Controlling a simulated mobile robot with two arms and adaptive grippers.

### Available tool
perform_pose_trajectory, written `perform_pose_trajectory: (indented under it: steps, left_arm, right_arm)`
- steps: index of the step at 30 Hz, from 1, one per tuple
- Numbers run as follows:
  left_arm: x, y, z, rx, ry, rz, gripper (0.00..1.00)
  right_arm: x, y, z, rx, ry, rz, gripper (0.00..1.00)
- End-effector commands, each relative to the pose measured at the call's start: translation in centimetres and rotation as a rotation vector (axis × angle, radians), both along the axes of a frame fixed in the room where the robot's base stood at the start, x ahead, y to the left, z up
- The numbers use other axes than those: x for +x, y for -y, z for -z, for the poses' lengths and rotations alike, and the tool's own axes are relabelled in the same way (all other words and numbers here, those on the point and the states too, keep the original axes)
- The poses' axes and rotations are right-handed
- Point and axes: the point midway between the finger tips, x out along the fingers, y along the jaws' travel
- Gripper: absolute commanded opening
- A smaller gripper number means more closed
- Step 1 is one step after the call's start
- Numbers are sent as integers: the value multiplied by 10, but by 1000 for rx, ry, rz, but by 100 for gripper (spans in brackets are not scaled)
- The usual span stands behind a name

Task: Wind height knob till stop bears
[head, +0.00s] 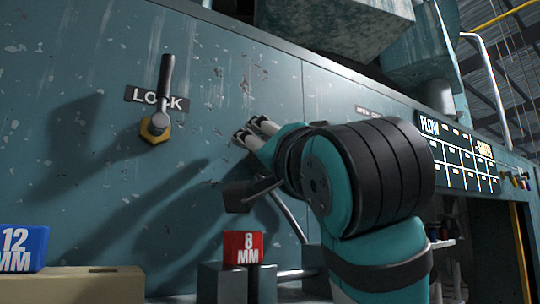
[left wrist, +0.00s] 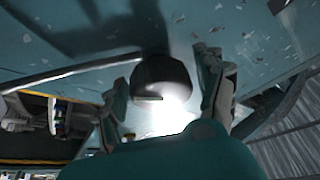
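In the left wrist view a dark round knob (left wrist: 162,72) stands out from the teal panel, with a bright glare just below it. My left gripper (left wrist: 164,90) is open, one finger on each side of the knob in the picture. Narrow gaps show beside the knob, and I cannot tell how deep it sits between the fingers. In the head view my left gripper (head: 252,133) is close to the panel (head: 220,80), right of the lock lever. The knob cannot be made out there. My right gripper is in neither view.
A dark lock lever (head: 166,80) stands upright on a brass nut (head: 154,133). Below are a blue 12 MM block (head: 24,246) on a tan ledge (head: 80,284) and a red 8 MM block (head: 243,246) on grey blocks. A lettered board (head: 458,150) is at right.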

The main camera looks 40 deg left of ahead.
Motion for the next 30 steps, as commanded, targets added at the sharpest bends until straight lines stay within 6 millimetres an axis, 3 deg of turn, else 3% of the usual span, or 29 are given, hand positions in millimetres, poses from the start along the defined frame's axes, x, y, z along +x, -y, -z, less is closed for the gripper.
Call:
perform_pose_trajectory:
  steps: [13, 24, 30]
  left_arm:
    - [-6, 9, 3, 0, 1, 2, 80]
    - [-50, 64, 25, 1, 2, 0, 80]
    - [-65, 85, 33, -1, 0, 0, 80]
  right_arm:
    - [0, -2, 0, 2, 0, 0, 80]
    - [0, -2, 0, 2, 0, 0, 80]
    - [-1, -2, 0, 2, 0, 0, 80]
